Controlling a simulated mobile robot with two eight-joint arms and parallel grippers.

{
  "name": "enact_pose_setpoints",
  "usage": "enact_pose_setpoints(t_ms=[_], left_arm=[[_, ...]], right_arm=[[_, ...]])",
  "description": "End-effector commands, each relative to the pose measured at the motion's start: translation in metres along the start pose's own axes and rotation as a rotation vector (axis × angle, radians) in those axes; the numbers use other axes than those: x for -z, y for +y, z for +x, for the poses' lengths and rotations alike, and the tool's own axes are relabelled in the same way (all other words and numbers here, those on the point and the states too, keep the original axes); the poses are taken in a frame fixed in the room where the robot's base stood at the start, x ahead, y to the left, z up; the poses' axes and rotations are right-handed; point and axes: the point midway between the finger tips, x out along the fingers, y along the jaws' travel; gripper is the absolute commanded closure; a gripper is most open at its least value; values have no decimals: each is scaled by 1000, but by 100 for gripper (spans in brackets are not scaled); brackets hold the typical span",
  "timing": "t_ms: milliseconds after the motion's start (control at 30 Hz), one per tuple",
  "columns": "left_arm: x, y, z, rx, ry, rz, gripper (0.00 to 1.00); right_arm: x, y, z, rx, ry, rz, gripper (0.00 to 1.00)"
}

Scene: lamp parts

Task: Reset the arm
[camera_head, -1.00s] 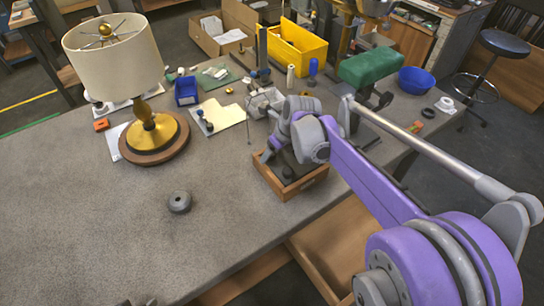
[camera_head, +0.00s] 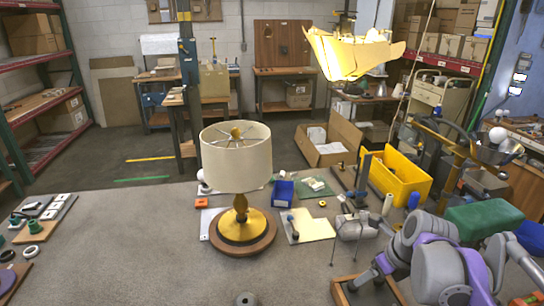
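My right arm (camera_head: 440,265), purple and grey, comes in at the lower right. Its outer end (camera_head: 366,277) points down at a small wooden box (camera_head: 338,292) near the bottom edge. Whether its gripper fingers are open, shut or holding something cannot be made out. My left gripper is not in view. An assembled table lamp (camera_head: 237,165) with a cream shade, brass stem and round wooden base stands upright on the grey table, left of the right arm and apart from it.
A round grey piece (camera_head: 245,299) lies at the bottom edge. A blue bin (camera_head: 283,194), a yellow bin (camera_head: 400,176), a green cushion (camera_head: 490,219) and small parts crowd the table's right. Lamp parts (camera_head: 45,210) lie far left. The table between is mostly clear.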

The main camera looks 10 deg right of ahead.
Motion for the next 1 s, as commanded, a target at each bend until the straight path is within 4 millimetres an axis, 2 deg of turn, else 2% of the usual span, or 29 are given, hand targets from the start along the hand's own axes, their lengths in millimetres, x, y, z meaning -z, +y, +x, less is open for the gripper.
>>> enact_pose_setpoints(t_ms=[167, 400, 700, 833, 1000], left_arm=[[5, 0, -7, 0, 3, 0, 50], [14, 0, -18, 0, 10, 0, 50], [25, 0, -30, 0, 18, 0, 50], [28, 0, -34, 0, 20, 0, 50], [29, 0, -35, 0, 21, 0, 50]], right_arm=[[15, 34, 1, 17, 9, -414, 26], [54, 90, 7, 52, 40, -1265, 26], [110, 144, 22, 91, 113, -2291, 26], [126, 156, 28, 102, 147, -2595, 26], [137, 162, 32, 106, 173, -2782, 26]])
